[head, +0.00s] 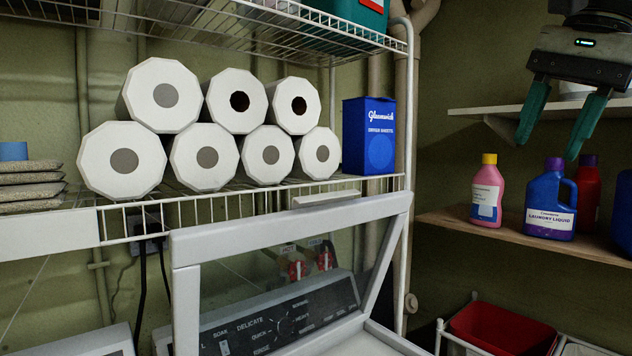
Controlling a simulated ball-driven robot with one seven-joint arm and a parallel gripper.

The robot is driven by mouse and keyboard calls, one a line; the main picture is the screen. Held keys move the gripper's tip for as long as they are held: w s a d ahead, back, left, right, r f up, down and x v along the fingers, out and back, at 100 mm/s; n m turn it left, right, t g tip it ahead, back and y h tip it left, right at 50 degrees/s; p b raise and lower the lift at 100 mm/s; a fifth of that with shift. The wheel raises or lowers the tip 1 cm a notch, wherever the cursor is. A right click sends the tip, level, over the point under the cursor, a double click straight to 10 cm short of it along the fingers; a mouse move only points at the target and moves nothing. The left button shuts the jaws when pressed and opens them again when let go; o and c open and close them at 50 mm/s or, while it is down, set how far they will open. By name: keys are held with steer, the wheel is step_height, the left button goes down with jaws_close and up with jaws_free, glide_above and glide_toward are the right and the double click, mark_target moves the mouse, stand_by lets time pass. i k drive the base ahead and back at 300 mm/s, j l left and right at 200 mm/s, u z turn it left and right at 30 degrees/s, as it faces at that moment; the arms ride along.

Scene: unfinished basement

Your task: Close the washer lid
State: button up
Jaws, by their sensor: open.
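The washer lid (292,231) stands raised at the bottom middle of the head view. It is a pale frame around a clear pane. Through the pane I see the washer's dark control panel (281,318) with a dial and printed labels. Only a strip of the washer's white top (392,340) shows at the bottom edge; the rest of the washer is out of view. My gripper (546,148) hangs at the top right with its two green fingers apart and empty. It is to the right of the lid and above it, not touching it.
A wire shelf (160,213) with paper rolls (124,161) and a blue box (369,136) runs behind and above the lid. Bottles, including a blue laundry liquid bottle (549,203), stand on a wooden shelf (500,232) at right. A red bin (500,330) is below.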

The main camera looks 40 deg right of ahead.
mark_target(190, 247)
steer(key=i, duration=1.1)
